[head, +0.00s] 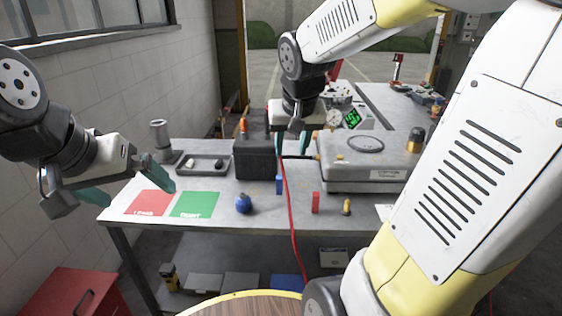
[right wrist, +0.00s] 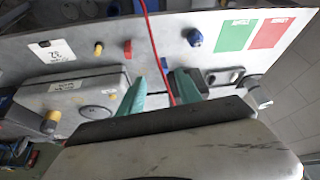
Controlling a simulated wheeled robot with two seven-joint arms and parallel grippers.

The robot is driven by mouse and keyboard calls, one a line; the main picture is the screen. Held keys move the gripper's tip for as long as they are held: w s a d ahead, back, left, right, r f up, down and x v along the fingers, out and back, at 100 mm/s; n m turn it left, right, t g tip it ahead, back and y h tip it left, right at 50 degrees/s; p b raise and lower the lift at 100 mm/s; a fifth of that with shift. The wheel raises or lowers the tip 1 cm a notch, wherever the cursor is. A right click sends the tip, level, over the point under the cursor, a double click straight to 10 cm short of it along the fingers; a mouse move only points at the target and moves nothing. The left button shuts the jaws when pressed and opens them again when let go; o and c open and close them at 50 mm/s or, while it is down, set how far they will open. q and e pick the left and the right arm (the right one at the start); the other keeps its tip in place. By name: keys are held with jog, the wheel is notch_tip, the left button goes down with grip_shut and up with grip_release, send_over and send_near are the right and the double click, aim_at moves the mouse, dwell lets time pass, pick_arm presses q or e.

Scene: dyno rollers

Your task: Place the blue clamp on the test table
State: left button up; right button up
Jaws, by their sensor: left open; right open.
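The grey-topped table (head: 250,225) stands ahead, probably the test table. Two blue things show: a small upright blue block (head: 279,185) and a rounded blue piece (head: 243,203) on the front of the table. I cannot tell which is the clamp. The rounded piece also shows in the right wrist view (right wrist: 195,38). My right gripper (head: 291,158) is open, pointing down above and behind the blue block; its fingers also show in the right wrist view (right wrist: 161,82), with nothing held between them. My left gripper (head: 134,190) is open and empty over the table's left end.
Red (head: 149,203) and green (head: 195,205) squares mark the left tabletop. A red block (head: 315,203) and a yellow-topped piece (head: 347,207) stand front right. A black box (head: 257,158), shallow tray (head: 203,163) and grey machine (head: 350,180) stand behind. A red cable (head: 291,215) hangs over the front edge.

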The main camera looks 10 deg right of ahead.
jog(key=s+a+r+n+t+y, duration=0.1)
jog(key=s+a+r+n+y, duration=0.1)
jog(key=s, duration=1.1)
jog(key=shift+a+y, duration=0.3)
jog(key=shift+a, duration=0.2)
jog(key=shift+s+r, duration=0.1)
